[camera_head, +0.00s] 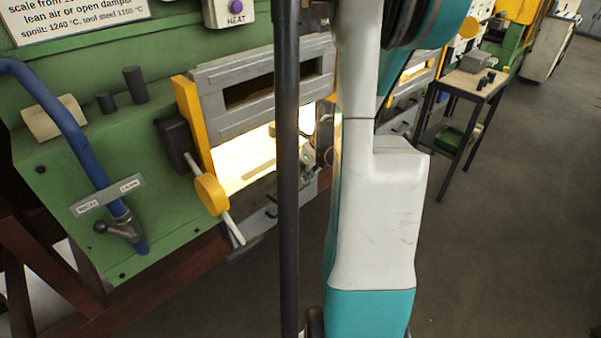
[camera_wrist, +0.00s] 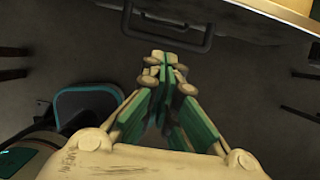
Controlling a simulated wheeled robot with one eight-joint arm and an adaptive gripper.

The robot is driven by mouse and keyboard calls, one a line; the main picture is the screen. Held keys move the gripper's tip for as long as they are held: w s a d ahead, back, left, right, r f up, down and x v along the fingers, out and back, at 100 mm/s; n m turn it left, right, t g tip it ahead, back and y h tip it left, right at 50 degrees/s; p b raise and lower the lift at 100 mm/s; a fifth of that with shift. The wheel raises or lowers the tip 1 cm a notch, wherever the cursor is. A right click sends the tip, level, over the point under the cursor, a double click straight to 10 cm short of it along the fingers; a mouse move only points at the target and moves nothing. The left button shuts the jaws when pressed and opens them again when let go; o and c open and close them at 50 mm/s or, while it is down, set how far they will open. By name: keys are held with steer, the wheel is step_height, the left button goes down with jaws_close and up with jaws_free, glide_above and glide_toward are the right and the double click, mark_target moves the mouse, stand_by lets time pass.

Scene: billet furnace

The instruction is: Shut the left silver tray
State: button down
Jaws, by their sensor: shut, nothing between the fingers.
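In the head view, a grey silver tray front (camera_head: 262,217) shows below the glowing furnace opening, partly cut off by a dark pole. In the wrist view, a dark loop handle (camera_wrist: 200,42) sticks out from a grey edge at the top. My gripper (camera_wrist: 165,62) is shut and empty, its fingers pressed together. How far the tray stands out is not clear. My arm and the pole hide much of this area in the head view.
The green furnace (camera_head: 95,190) has a raised grey door (camera_head: 230,100) over its bright opening (camera_head: 240,160). A yellow round knob (camera_head: 211,194) and a blue bent bar (camera_head: 75,130) stick out in front.

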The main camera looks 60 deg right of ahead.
mark_target(280, 172)
steer(key=b+x, duration=0.3)
steer(key=x, duration=0.5)
steer(key=shift+w+f, duration=0.1)
steer(key=shift+f, duration=0.25)
steer(key=shift+w+d, duration=0.15)
steer(key=shift+w, duration=0.45)
steer(key=shift+w+d, duration=0.15)
steer(key=shift+w, duration=0.4)
steer(key=shift+w+d+r+b, duration=0.15)
steer(key=shift+w+b, duration=0.2)
steer(key=shift+w, duration=0.45)
steer(key=w, duration=0.2)
steer(key=w+d, duration=0.1)
steer(key=w, duration=0.2)
steer(key=shift+w+d, duration=0.1)
